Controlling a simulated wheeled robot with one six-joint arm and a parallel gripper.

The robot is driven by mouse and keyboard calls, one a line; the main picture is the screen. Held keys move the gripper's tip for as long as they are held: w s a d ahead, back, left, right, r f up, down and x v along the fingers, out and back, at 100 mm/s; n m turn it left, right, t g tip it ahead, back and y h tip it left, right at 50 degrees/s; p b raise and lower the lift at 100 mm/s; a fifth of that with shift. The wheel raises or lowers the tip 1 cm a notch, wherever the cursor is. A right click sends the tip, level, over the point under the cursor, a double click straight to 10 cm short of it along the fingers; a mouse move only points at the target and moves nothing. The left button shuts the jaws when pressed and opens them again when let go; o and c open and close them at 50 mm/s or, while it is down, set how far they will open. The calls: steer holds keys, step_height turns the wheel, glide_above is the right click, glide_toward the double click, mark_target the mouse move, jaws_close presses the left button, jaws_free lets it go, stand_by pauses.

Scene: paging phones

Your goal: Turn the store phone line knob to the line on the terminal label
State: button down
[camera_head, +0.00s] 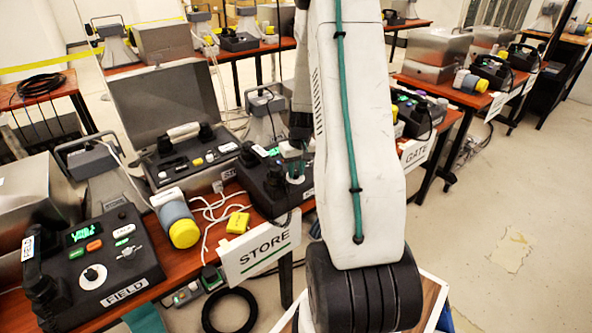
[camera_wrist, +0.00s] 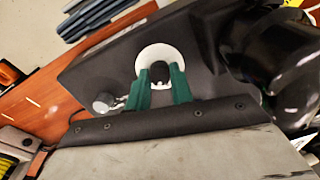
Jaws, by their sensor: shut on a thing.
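The store phone (camera_head: 262,188) is a black desk unit on the wooden table behind the STORE sign (camera_head: 258,246). Its line knob (camera_wrist: 159,70) is black on a white round dial (camera_wrist: 154,53) in the wrist view. My gripper (camera_wrist: 160,78) has its two green fingers on either side of the knob, shut on it. In the head view my gripper (camera_head: 292,158) reaches down onto the right part of the store phone, and my arm hides part of it. The dial's markings and the terminal label's line are too small or hidden to read.
The FIELD phone (camera_head: 95,262) is at left, with a blue-yellow cylinder (camera_head: 178,222) and a yellow block (camera_head: 238,222) between. The GATE sign (camera_head: 416,152) is at right. The floor at right is clear.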

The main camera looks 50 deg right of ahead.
steer(key=shift+m, duration=1.2)
steer(key=c, duration=1.2)
jaws_free()
steer(key=shift+c, duration=0.2)
steer(key=shift+r, duration=0.15)
steer(key=r, duration=0.7)
steer(key=shift+s+d+r, duration=0.15)
steer(key=shift+s+r, duration=0.1)
steer(key=shift+s, duration=0.15)
steer(key=shift+m, duration=0.3)
